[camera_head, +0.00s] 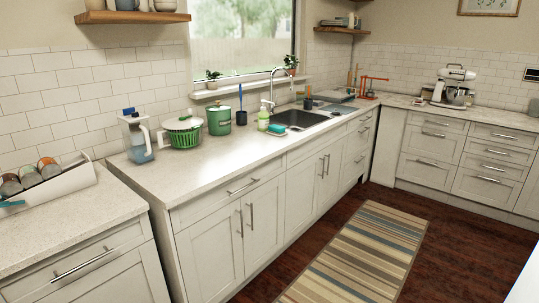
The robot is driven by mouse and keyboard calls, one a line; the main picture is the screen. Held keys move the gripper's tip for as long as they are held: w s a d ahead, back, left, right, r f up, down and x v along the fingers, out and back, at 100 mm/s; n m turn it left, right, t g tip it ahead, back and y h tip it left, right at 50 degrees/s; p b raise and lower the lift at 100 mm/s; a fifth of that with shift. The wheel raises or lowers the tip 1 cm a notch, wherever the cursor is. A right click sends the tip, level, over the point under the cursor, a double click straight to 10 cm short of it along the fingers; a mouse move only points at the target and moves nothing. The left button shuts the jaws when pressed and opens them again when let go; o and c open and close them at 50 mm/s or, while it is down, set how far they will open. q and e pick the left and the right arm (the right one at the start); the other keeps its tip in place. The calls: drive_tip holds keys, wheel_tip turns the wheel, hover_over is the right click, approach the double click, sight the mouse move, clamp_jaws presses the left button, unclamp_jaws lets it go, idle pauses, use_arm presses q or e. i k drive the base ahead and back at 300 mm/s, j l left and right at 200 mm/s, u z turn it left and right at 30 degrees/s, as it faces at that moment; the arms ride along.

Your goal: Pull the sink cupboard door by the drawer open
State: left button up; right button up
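The sink (299,119) is set in the long worktop under the window. Below it is a white sink cupboard with two doors, a left door (302,200) and a right door (336,178). Both look shut. Their two upright bar handles (324,166) stand side by side where the doors meet. A stack of drawers (357,150) adjoins the right door, and the drawers look shut. Neither of my grippers shows in this view.
A striped rug (357,255) lies on the dark wood floor (452,240) before the cupboards. Another double cupboard (217,248) stands left of the sink cupboard. A drawer run (465,160) lines the right wall. The floor between looks free of standing obstacles.

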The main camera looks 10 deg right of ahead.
sight(302, 180)
drive_tip(key=i+l+z, duration=0.15)
drive_tip(key=i+z, duration=0.9)
drive_tip(key=i+u, duration=0.15)
drive_tip(key=i, duration=0.35)
drive_tip(key=i+l+u, duration=0.15)
drive_tip(key=i, duration=0.35)
drive_tip(key=i+l+u, duration=0.2)
drive_tip(key=i, duration=0.3)
drive_tip(key=j, duration=0.1)
